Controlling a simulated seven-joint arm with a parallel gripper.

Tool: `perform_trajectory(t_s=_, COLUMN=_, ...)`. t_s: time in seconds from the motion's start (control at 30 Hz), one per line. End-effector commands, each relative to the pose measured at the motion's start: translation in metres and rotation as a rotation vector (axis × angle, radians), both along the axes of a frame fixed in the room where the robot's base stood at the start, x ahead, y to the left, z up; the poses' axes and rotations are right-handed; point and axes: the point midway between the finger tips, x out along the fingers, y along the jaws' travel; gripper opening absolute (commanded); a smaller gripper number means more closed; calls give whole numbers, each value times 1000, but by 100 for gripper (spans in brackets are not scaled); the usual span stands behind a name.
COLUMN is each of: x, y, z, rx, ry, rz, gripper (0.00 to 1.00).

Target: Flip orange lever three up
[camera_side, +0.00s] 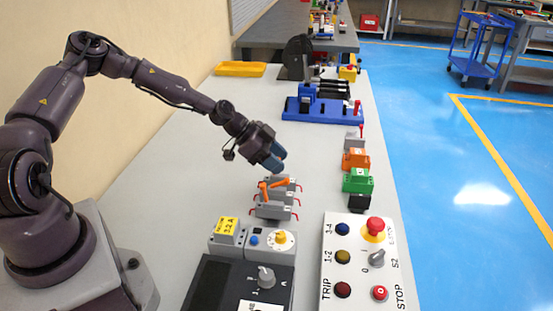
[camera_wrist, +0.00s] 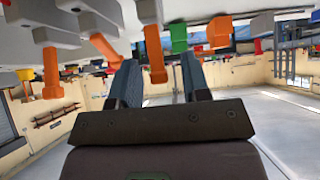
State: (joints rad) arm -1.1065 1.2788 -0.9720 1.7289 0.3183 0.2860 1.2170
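Orange levers sit on a row of grey switch blocks (camera_side: 273,209) in the middle of the bench in the side view. Two orange handles (camera_side: 264,191) and (camera_side: 281,183) show there. In the wrist view, the scene appears upside down, with three orange levers: left (camera_wrist: 51,75), middle (camera_wrist: 104,48) and right (camera_wrist: 154,55). I see no numbers, so I cannot tell which is lever three. My gripper (camera_side: 279,162) is just above the far end of the row. In the wrist view my gripper (camera_wrist: 160,72) is open, with the right lever showing between its fingers; contact is unclear.
A dial unit (camera_side: 268,240) is nearer the front. Green (camera_side: 357,181) and orange (camera_side: 355,159) blocks stand right of the row. A blue-based machine (camera_side: 322,110) is behind. The bench left of the row is clear.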

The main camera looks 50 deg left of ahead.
Motion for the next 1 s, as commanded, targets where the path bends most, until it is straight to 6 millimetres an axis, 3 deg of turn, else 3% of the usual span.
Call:
perform_trajectory(t_s=0.47, x=-5, y=3, z=4, rx=2, ry=7, rz=-5, gripper=43)
perform_trajectory(t_s=1.0, x=-27, y=26, z=34, rx=4, ry=4, rz=-3, gripper=43)
